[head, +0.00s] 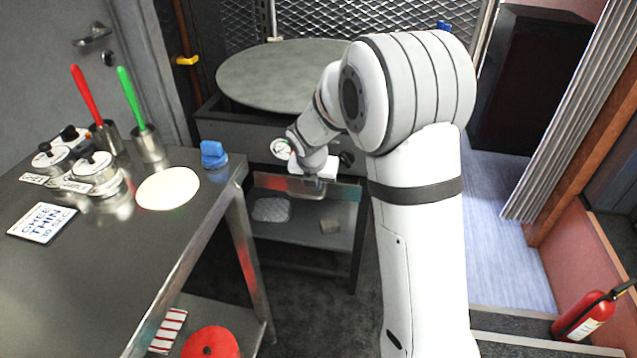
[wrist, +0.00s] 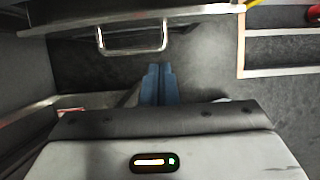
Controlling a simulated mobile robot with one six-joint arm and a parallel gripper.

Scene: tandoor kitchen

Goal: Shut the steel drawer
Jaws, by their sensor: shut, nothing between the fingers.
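The steel drawer (head: 345,192) shows in the head view as a bright steel front under the dark griddle stand, partly hidden by my arm. In the wrist view a long steel edge with a U-shaped bar handle (wrist: 132,48) crosses the top. How far the drawer stands out is hard to tell. My gripper (head: 313,186) is at the drawer front in the head view. Its blue fingers (wrist: 160,84) are together and empty in the wrist view, just below the handle in the picture and apart from it. Whether they touch the drawer is not clear.
A steel table (head: 110,265) with tins, cups and a blue clip-like object (head: 213,154) stands at the left. A round griddle (head: 290,78) tops the stand. A fire extinguisher (head: 590,312) is at the lower right. Dark floor lies between table and arm.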

